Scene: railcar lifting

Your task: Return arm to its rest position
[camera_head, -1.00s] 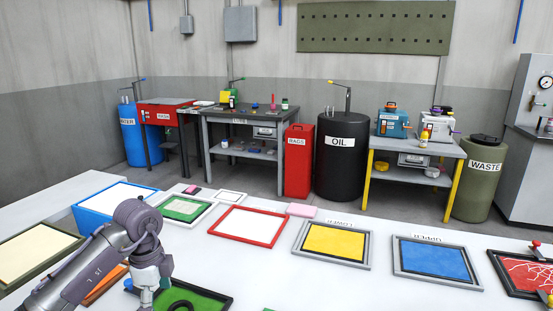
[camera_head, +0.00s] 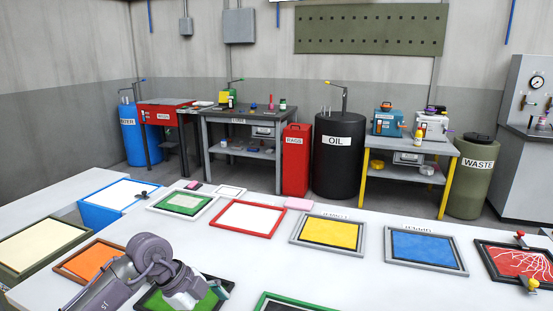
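My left arm (camera_head: 150,262) comes in from the lower left and reaches over the white table (camera_head: 235,262). Its wrist end is at the bottom of the view, in front of a dark-framed green tray (camera_head: 214,297), and hides part of that tray. My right arm and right gripper are not in view.
Around the arm lie an orange tray (camera_head: 85,263), a green-and-white tray (camera_head: 183,203), a red-framed white tray (camera_head: 248,216), and a yellow tray (camera_head: 329,233). A blue tray (camera_head: 423,247) and a red-patterned tray (camera_head: 520,263) lie to the right.

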